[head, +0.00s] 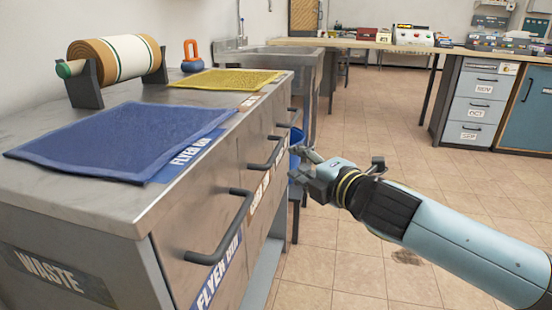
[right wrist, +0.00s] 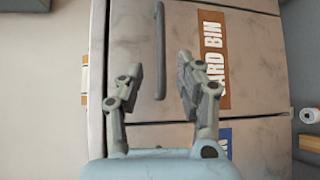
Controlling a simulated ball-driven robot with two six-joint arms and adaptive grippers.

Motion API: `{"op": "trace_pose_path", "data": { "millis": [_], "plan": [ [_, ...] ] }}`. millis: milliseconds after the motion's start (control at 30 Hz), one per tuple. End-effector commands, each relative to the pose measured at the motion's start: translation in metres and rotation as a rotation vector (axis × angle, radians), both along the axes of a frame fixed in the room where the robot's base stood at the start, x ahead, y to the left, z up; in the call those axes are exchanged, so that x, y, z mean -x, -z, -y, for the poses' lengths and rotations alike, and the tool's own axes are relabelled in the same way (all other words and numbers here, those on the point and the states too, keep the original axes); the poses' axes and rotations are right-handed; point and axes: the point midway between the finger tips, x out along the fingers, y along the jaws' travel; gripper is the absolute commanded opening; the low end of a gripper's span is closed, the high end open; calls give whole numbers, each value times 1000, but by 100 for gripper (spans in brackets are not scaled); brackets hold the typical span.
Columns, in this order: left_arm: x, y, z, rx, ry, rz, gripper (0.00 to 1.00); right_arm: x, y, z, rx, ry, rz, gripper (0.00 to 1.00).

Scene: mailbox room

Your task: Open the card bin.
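The card bin is a grey metal front in the bench, with an orange-brown label reading CARD BIN (right wrist: 212,60) in the right wrist view. Its dark bar handle (right wrist: 160,50) appears there just beyond the fingertips, in line with the gap between them. In the head view the handle (head: 268,155) is the middle one on the bench front, and the bin looks shut. My right gripper (head: 302,172) is open and empty in front of the bench, also seen in the right wrist view (right wrist: 160,78). Contact with the handle is not visible. My left gripper is out of view.
The nearer flyer bin has its own protruding handle (head: 225,230). A blue container (head: 296,138) stands behind my gripper. Tiled floor to the right is clear.

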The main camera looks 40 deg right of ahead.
Motion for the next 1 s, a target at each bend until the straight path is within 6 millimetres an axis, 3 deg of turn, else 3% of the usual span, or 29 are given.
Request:
{"op": "trace_pose_path", "data": {
  "millis": [300, 500, 867, 1000],
  "plan": [
    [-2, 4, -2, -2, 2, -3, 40, -62, 10, 6, -7, 3, 1, 36],
    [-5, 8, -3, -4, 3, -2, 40, -88, 14, 8, -8, 2, -1, 36],
    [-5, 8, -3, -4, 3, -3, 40, -96, 14, 8, -6, 1, -1, 36],
    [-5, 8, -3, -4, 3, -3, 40, -96, 14, 8, -7, 1, -1, 22]
  ]
}}
